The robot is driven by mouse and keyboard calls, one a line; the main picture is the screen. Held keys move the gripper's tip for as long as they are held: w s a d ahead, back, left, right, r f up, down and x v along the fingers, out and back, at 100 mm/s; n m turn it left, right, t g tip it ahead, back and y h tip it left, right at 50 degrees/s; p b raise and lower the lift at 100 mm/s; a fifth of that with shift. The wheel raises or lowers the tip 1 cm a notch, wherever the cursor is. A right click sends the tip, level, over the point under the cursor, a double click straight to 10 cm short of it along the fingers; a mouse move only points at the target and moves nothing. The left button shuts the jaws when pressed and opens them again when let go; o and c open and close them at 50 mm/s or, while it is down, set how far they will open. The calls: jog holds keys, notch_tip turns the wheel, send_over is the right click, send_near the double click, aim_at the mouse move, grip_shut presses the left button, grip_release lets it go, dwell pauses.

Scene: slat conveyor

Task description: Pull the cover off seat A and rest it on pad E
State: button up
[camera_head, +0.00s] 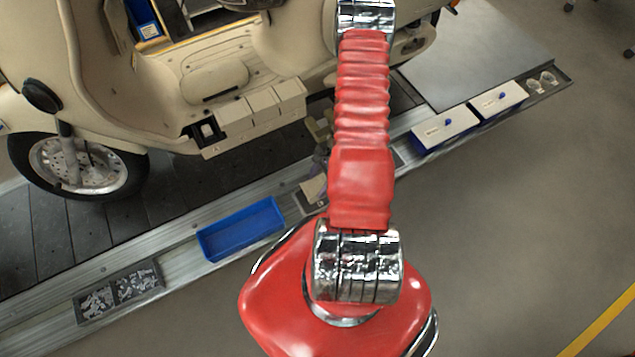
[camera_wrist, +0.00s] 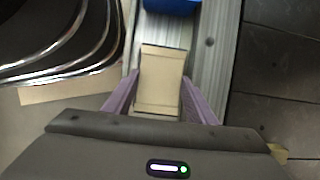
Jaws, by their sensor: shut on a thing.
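My gripper (camera_wrist: 160,78) is shut on a beige cover (camera_wrist: 161,95), a box-like piece between its two purple fingers in the wrist view. In the head view the cover (camera_head: 312,190) shows just left of my red arm, low over a grey pad (camera_head: 300,202) on the metal rail; I cannot tell whether they touch. My arm hides much of the gripper. On the beige scooter, an open seat (camera_head: 207,130) with a dark and white inside stands at the left end of a row. Covered beige seats (camera_head: 263,104) stand to its right. No letters are readable.
A blue tray (camera_head: 240,228) lies on the rail beside the pad and shows at the top of the wrist view (camera_wrist: 172,5). A tray of metal parts (camera_head: 117,291) is farther left. White-lidded boxes (camera_head: 445,128) stand right of my arm.

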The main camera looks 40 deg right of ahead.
jog(key=shift+f, duration=0.15)
jog(key=shift+f, duration=0.6)
jog(key=shift+f, duration=0.5)
dwell(1.5)
jog(key=o, duration=1.2)
jog(key=shift+o, duration=0.2)
jog(key=v, duration=1.4)
jog(key=shift+f, duration=0.15)
